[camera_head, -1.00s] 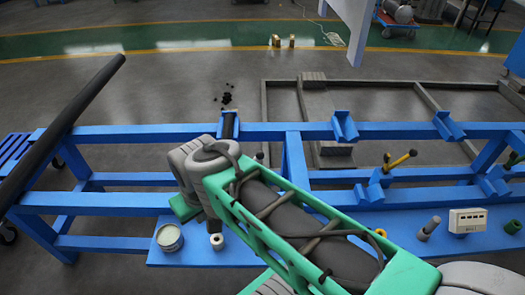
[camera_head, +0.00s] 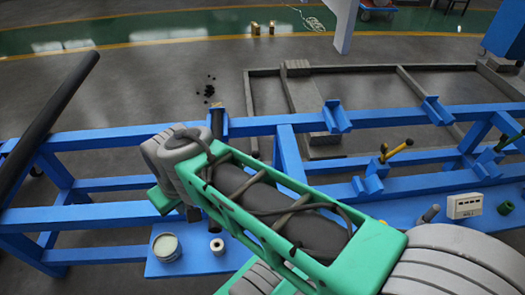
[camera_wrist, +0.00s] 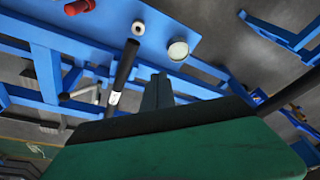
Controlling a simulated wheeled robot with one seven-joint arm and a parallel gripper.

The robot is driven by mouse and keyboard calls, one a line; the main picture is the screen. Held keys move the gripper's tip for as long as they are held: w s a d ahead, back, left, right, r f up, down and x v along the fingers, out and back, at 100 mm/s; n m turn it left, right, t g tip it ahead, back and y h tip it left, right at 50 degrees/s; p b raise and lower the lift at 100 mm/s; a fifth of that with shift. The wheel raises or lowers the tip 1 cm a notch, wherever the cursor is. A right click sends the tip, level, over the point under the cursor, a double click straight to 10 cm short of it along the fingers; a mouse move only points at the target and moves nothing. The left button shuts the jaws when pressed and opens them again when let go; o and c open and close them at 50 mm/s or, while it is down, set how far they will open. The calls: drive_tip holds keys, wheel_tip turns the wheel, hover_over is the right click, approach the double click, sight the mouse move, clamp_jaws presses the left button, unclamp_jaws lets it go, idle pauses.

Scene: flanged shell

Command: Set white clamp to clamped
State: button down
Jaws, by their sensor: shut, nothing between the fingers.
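A dark lever with a white band (camera_wrist: 114,98) stands at the blue frame in the wrist view. It looks like the white clamp, but whether it is clamped is unclear. My gripper (camera_wrist: 158,82) shows as dark fingers close together in the wrist view. They are shut and empty, just right of the lever in the picture, and appear apart from it.
A pale round tin (camera_head: 167,247) and a white roll (camera_head: 217,246) sit on the blue shelf (camera_head: 190,265). A yellow-handled clamp (camera_head: 397,152) and a white box (camera_head: 465,205) are at right. A long dark tube (camera_head: 50,120) slants across the left.

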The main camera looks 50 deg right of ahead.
drive_tip(key=w+d+m+y+p, duration=0.1)
drive_tip(key=w+d+m, duration=0.4)
drive_tip(key=d, duration=0.5)
drive_tip(key=w+d+m+p, duration=0.2)
drive_tip(key=w+d+m, duration=0.4)
drive_tip(key=d, duration=0.3)
drive_tip(key=d+f+m, duration=0.1)
drive_tip(key=d+m, duration=0.1)
drive_tip(key=d, duration=0.3)
drive_tip(key=s+d+f+m, duration=0.1)
drive_tip(key=d+f+m, duration=0.1)
drive_tip(key=d, duration=0.3)
drive_tip(key=s+d+f+m+p, duration=0.1)
drive_tip(key=d+m, duration=0.1)
drive_tip(key=d, duration=0.3)
drive_tip(key=shift+s+d+f+y, duration=0.15)
drive_tip(key=shift+s+f+y, duration=0.15)
drive_tip(key=shift+y, duration=0.1)
drive_tip(key=s+d+f+m, duration=0.3)
drive_tip(key=s+d+m, duration=0.1)
drive_tip(key=d, duration=0.3)
drive_tip(key=shift+d+f+t, duration=0.3)
drive_tip(key=shift+f+t, duration=0.05)
drive_tip(key=shift+t, duration=0.05)
drive_tip(key=shift+f, duration=0.1)
